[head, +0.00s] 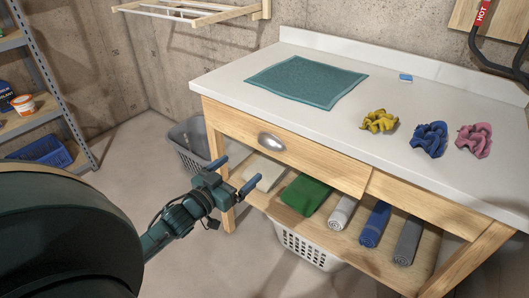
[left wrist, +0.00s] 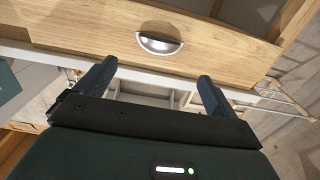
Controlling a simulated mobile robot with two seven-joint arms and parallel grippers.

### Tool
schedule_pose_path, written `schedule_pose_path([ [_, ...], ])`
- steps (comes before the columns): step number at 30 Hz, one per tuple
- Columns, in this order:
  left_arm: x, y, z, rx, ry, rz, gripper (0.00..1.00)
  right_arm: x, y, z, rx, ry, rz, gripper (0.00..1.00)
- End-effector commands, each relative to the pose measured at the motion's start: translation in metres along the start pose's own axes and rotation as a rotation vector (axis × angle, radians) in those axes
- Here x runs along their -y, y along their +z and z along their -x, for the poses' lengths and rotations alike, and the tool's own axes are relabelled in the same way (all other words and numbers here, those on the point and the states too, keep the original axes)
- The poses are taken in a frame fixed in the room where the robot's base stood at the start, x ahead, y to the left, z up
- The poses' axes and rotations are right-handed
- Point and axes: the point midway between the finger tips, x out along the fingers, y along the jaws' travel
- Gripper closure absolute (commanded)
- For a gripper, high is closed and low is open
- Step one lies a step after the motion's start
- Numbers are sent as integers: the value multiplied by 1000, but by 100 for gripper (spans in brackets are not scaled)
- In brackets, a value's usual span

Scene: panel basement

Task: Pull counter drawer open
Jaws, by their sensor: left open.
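The counter drawer (head: 283,147) is a light wood front under the white worktop. It sits flush with the counter front and looks closed. Its silver cup handle (head: 271,142) is on the drawer front. In the left wrist view the handle (left wrist: 159,43) lies beyond the fingertips, roughly centred between them. My left gripper (head: 233,173) is open and empty, to the lower left of the handle and apart from it. It also shows in the left wrist view (left wrist: 154,74) with its two fingers spread. My right gripper is not in view.
The counter top (head: 240,87) holds a teal mat (head: 305,78) and yellow (head: 380,121), blue (head: 430,138) and pink (head: 474,138) cloths. The lower shelf holds folded and rolled towels. A grey basket (head: 190,140) stands left of the counter; a white basket (head: 308,248) sits underneath.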

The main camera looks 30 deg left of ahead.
Motion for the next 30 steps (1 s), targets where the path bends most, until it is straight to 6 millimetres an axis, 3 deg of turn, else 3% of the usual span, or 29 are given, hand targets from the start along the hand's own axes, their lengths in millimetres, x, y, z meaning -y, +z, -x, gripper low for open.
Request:
schedule_pose_path([
  [9,0,0,-67,-2,0,-3,5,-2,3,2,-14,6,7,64],
  [15,0,0,-95,1,0,-1,5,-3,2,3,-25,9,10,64],
  [21,0,0,-108,2,0,-1,5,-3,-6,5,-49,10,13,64],
  [30,-1,1,-108,3,0,-1,7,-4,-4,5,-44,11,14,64],
])
